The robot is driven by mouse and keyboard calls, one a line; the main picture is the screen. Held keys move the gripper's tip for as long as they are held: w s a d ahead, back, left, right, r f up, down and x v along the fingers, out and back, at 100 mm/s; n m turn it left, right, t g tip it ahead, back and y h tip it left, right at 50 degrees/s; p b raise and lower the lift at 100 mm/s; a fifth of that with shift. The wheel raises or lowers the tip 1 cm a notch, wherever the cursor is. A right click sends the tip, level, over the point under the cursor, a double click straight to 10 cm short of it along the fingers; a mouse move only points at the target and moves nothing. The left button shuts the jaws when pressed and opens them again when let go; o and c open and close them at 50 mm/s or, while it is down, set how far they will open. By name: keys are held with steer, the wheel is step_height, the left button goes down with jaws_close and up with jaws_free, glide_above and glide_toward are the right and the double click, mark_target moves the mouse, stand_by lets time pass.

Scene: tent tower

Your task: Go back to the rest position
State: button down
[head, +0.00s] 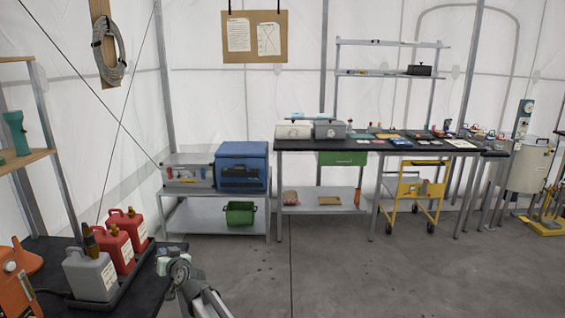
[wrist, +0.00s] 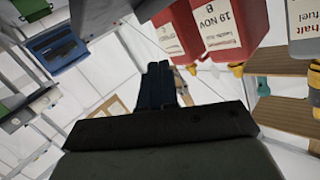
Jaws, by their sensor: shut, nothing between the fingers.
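My gripper (wrist: 160,82) shows in the wrist view with its dark fingers together and nothing between them. In the head view part of my arm shows at the bottom, beside the dark table at the left; the fingertips cannot be made out there. In the wrist view the fingers point towards the tent wall, apart from the labelled red cans. No marker of a rest position shows.
A grey can (head: 90,274) and two red cans (head: 117,246) stand on a dark table (head: 45,250) close to my arm. A blue box (head: 241,167) is on a shelf unit further back. A long black-topped workbench (head: 300,144) stands behind. The middle floor (head: 330,265) is clear.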

steer(key=d+f+g+h, duration=0.2)
steer(key=d+f, duration=0.8)
steer(key=f, duration=0.4)
steer(key=s+d+f+m+g+h, duration=0.1)
steer(key=s+d+f+g+h, duration=0.1)
steer(key=s+d+f, duration=0.4)
steer(key=s+d+f+g+h, duration=0.1)
steer(key=s+d+f+g, duration=0.1)
steer(key=d+f, duration=0.75)
steer(key=s+d+f+m+g+h, duration=0.1)
steer(key=s+d+f+g+h, duration=0.1)
steer(key=s+d+f, duration=0.5)
steer(key=s+d+f+m+g+h, duration=0.1)
steer(key=s+d+f+g+h, duration=0.25)
steer(key=s+d+f, duration=0.9)
steer(key=s+d+m+g, duration=0.1)
steer(key=s+d+g, duration=0.2)
steer(key=s, duration=0.8)
steer(key=s+d+f+m+g, duration=0.1)
steer(key=s+d+g, duration=0.3)
steer(key=s+d, duration=0.4)
steer(key=s, duration=0.3)
steer(key=shift+s+f+h, duration=0.2)
steer(key=shift+s+h, duration=0.15)
steer(key=shift+s, duration=0.05)
